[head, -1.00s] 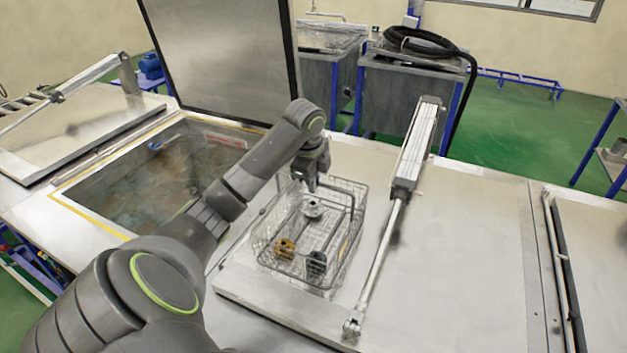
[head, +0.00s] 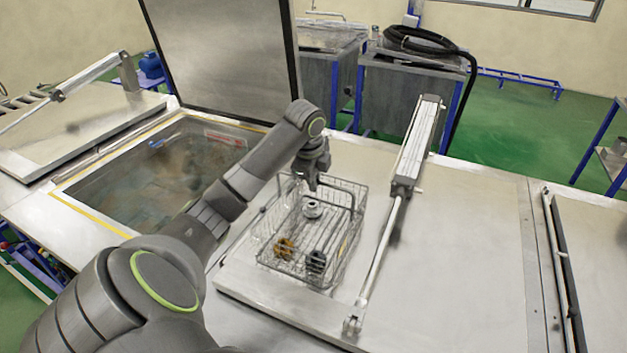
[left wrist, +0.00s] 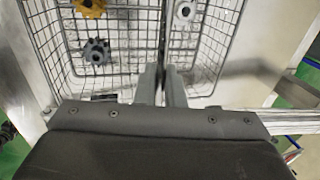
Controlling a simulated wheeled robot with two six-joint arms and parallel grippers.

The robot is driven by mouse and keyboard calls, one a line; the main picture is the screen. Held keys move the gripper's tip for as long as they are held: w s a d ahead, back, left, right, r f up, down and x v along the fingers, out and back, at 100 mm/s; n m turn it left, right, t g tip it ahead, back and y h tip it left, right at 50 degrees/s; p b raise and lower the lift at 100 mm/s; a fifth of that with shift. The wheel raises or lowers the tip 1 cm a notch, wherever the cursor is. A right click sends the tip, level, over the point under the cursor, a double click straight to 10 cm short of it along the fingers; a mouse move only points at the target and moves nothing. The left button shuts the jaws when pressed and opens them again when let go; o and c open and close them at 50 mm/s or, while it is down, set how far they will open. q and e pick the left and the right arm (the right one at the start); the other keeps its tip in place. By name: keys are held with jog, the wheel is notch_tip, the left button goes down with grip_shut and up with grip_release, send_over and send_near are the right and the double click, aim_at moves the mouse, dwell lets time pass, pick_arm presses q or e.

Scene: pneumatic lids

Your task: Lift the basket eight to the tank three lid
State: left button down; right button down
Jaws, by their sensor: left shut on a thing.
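The wire basket (head: 345,243) is on or just above the flat steel lid (head: 450,290) right of the open tank; I cannot tell whether it touches. It holds a yellow gear (head: 284,247), a dark gear (head: 316,261) and a pale metal part (head: 312,209). My left gripper (head: 316,183) is shut on the basket's handle at its far part. In the left wrist view the fingers (left wrist: 162,85) point down over the basket (left wrist: 120,22), with the dark gear (left wrist: 97,51) and the yellow gear (left wrist: 89,6) beside them. My right gripper is out of view.
An open tank (head: 75,190) with murky liquid and a raised lid (head: 220,60) stands at the left. A pneumatic cylinder (head: 414,150) with its rod lies along the lid, right of the basket. The lid's right part is clear.

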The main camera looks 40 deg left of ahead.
pick_arm(q)
jog(key=shift+s+d+f, duration=0.15)
jog(key=shift+s+f, duration=0.1)
jog(key=shift+f, duration=0.35)
jog(key=c, duration=1.7)
grip_release()
jog(key=shift+o, duration=1.2)
jog(key=shift+w, duration=0.2)
